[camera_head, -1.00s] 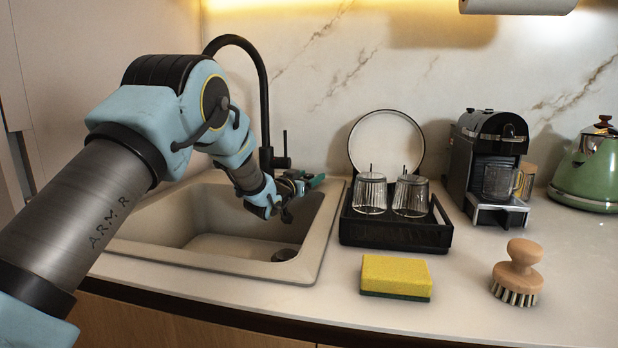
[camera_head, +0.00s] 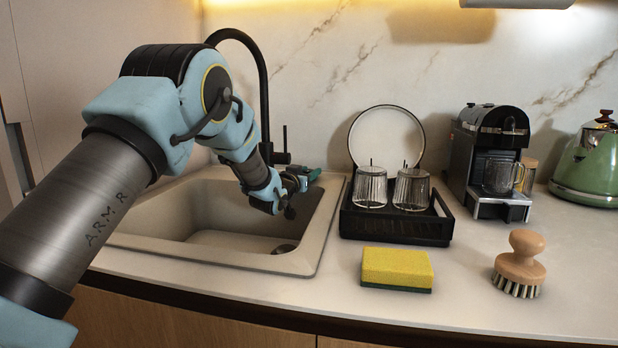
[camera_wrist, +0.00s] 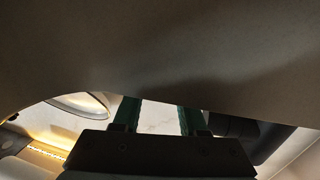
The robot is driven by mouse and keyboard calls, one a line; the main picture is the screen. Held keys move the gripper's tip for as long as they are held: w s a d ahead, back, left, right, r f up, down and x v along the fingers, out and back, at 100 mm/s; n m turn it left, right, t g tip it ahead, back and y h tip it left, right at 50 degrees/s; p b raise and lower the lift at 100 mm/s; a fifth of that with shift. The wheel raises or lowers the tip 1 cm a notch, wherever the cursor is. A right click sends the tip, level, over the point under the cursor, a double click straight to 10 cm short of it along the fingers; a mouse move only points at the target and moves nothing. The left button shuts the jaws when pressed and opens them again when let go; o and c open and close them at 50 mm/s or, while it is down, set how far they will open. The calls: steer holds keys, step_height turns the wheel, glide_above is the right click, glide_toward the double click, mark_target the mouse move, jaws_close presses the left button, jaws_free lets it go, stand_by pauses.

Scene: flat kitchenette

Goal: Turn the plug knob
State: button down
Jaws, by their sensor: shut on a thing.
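My gripper (camera_head: 313,174) is at the back right corner of the sink (camera_head: 318,240), low over its rim and beside the faucet (camera_head: 265,100). Its green fingers show past the wrist in the head view. In the wrist view my gripper (camera_wrist: 158,115) has two green fingers that run up behind a large dark surface, which hides their tips. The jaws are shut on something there. The plug knob itself is not visible; my gripper and wrist cover that spot, so I cannot tell how it is turned.
A black drying rack (camera_head: 395,233) with two upturned glasses (camera_head: 370,187) stands close to the right of my gripper. A round plate (camera_head: 386,138) leans behind it.

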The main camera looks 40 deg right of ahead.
steer(key=shift+n+t+b, duration=0.3)
steer(key=shift+t+b, duration=0.05)
steer(key=shift+t, duration=0.25)
steer(key=shift+c, duration=2.2)
jaws_free()
steer(key=b+v, duration=0.2)
steer(key=v, duration=0.9)
steer(key=shift+r, duration=0.2)
steer(key=shift+d, duration=0.1)
